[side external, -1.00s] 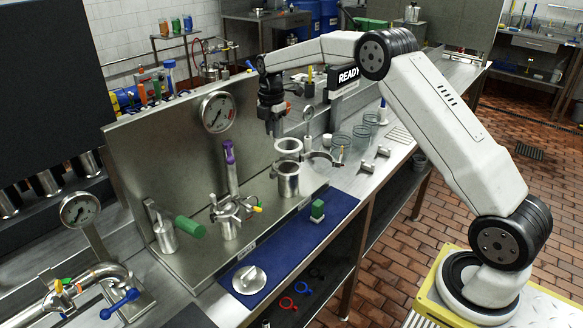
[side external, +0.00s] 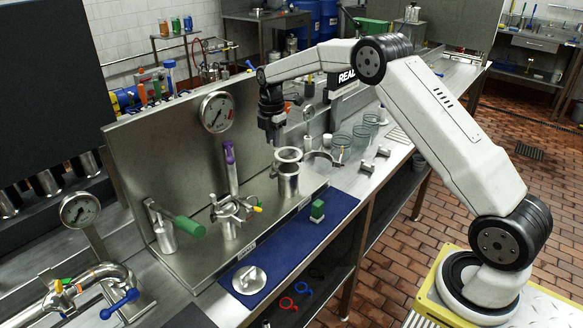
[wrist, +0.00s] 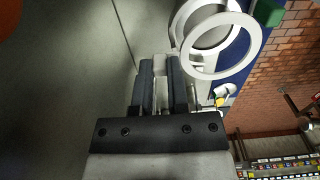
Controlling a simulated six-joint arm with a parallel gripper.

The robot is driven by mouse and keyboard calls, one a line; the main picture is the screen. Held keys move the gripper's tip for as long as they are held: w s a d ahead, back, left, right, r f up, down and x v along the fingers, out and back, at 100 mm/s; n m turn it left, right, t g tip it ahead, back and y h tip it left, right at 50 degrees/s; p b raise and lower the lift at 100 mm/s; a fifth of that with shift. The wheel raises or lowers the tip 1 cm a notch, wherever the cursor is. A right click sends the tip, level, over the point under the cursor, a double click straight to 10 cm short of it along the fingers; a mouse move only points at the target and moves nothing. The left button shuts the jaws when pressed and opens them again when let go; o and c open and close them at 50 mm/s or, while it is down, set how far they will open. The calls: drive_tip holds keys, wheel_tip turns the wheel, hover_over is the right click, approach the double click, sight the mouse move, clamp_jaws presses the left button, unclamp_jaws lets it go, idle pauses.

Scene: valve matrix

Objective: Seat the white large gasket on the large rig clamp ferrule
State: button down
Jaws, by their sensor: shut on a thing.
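The white large gasket (side external: 288,161) is a flat white ring, held level close over the mouth of an upright steel ferrule (side external: 288,185) in the side view. A small gap or contact between them cannot be told there. My gripper (side external: 275,143) points down behind the gasket and is shut on its edge. In the wrist view the gasket (wrist: 214,75) lies to the right of my gripper's fingertips (wrist: 160,64). A second pale rim (wrist: 178,24) shows partly behind it, offset up and left in the picture. The exact grip contact is hard to see.
A steel back panel with a gauge (side external: 216,112) stands to the left. A clamp fitting (side external: 235,207) and a purple-handled valve (side external: 230,152) stand nearby. A blue mat (side external: 290,240) in front holds a green block (side external: 317,210) and a steel disc (side external: 249,279).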

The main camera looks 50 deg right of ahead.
drive_tip(key=shift+f, duration=1.95)
drive_tip(key=c, duration=0.5)
unclamp_jaws()
drive_tip(key=shift+c, duration=0.2)
drive_tip(key=shift+r, duration=3.9)
